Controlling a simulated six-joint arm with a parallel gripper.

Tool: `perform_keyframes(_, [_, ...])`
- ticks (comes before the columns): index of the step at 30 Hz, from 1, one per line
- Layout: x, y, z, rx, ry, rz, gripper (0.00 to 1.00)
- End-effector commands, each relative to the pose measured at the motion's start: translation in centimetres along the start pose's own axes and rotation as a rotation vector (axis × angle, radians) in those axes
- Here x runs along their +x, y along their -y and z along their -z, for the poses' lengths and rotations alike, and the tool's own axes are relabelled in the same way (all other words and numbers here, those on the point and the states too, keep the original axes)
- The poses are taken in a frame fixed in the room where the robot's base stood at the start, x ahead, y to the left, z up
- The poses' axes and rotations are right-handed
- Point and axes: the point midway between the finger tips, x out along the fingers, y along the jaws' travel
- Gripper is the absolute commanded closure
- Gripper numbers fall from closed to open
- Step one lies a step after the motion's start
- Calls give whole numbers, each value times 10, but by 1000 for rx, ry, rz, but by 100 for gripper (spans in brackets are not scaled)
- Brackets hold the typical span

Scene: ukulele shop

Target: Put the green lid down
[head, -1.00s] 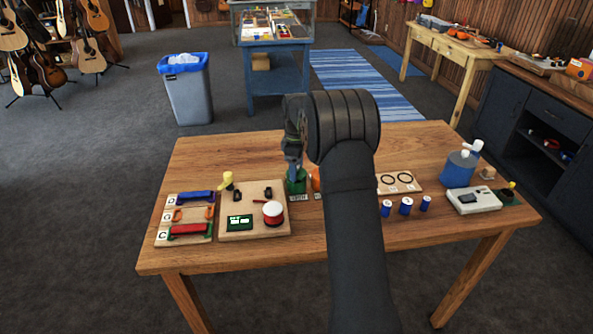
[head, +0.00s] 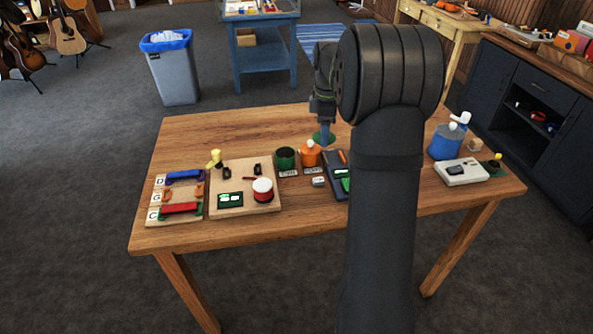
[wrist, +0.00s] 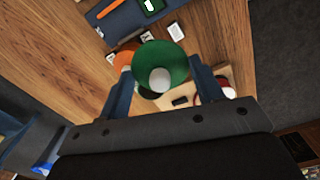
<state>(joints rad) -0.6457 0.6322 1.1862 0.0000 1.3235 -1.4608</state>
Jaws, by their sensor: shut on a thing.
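The green lid (head: 323,139) is a round green disc below my gripper (head: 324,126), behind and right of the orange pot. In the wrist view the lid (wrist: 161,58) sits between the two blue fingers of my gripper (wrist: 160,78), which are shut on its pale round knob (wrist: 160,80). The lid appears level and low over the bare wood of the table; I cannot tell whether it touches. The green pot (head: 286,158) stands open, left of the orange pot (head: 309,153), with its dark inside showing.
A dark tray (head: 334,187) with a green card and an orange stick lies in front, partly hidden by my arm. A wooden board (head: 223,172) with a red-and-white drum (head: 262,190) is at the left. The table's back left (head: 220,130) is clear.

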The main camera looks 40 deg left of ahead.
Motion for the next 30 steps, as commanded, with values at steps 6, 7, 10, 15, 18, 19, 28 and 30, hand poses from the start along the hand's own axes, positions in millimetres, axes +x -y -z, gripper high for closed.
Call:
perform_keyframes(6, [16,53,-12,-296,0,2,61])
perform_keyframes(7, [18,60,-13,-336,0,1,61])
perform_keyframes(10, [26,82,-18,-457,0,1,61])
perform_keyframes(15, [34,106,-22,-595,0,0,61])
perform_keyframes(18, [38,112,-21,-634,0,0,61])
perform_keyframes(19, [40,112,-18,-640,0,1,61])
perform_keyframes(28, [78,96,42,-650,0,3,61])
perform_keyframes(30, [88,92,56,-649,0,3,61])
